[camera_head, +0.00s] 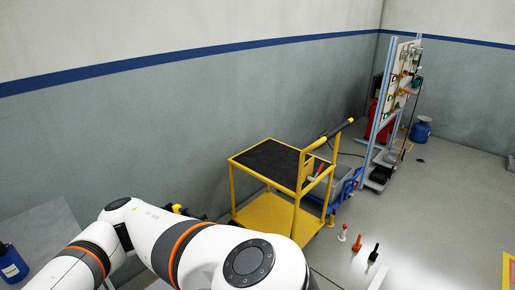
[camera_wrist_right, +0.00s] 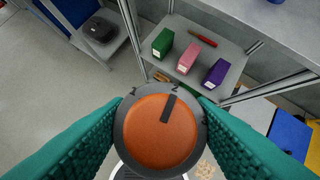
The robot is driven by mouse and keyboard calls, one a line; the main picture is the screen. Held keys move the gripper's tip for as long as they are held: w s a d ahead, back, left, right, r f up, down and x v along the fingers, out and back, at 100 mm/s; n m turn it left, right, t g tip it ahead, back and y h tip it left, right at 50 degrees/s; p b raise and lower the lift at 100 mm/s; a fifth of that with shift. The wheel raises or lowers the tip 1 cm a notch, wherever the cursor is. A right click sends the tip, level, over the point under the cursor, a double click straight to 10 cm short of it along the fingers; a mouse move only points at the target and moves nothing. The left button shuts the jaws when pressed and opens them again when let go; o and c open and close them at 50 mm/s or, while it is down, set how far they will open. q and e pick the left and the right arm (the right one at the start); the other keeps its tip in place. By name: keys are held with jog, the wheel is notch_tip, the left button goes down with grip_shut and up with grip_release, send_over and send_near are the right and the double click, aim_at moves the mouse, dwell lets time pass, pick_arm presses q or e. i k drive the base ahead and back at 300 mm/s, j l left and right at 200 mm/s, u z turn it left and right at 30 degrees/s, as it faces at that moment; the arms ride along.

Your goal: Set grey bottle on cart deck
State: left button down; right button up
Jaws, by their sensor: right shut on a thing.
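My right gripper (camera_wrist_right: 160,135) is shut on a round thing (camera_wrist_right: 161,130) in the right wrist view. It has an orange top with a dark mark and a dark grey rim with a "2" on it. The teal finger pads press on it from both sides. Its lower body is hidden, so I cannot tell whether it is the grey bottle. No other grey bottle is clear. In the head view, the yellow cart (camera_head: 262,212) stands by the wall with a black upper deck (camera_head: 268,158). The deck's visible surface looks mostly bare. My left gripper is not in view.
A shelf (camera_wrist_right: 222,57) in the right wrist view holds green (camera_wrist_right: 163,43), pink (camera_wrist_right: 188,58) and purple (camera_wrist_right: 215,74) boxes. In the head view, small upright things (camera_head: 357,243) stand on the floor right of the cart. A blue bottle (camera_head: 12,264) is at far left.

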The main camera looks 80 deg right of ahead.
aim_at(295, 165)
jog(key=k+l, duration=0.2)
jog(key=l, duration=0.15)
jog(key=k+l, duration=0.2)
jog(key=l, duration=0.2)
jog(key=k+l, duration=0.2)
jog(key=l, duration=0.15)
jog(key=k+l, duration=0.2)
jog(key=l, duration=0.15)
jog(key=k+l, duration=0.2)
jog(key=l, duration=0.2)
jog(key=k+l+z, duration=0.1)
jog(key=l, duration=1.2)
jog(key=i+l, duration=0.15)
jog(key=l, duration=1.75)
jog(key=i+z, duration=0.05)
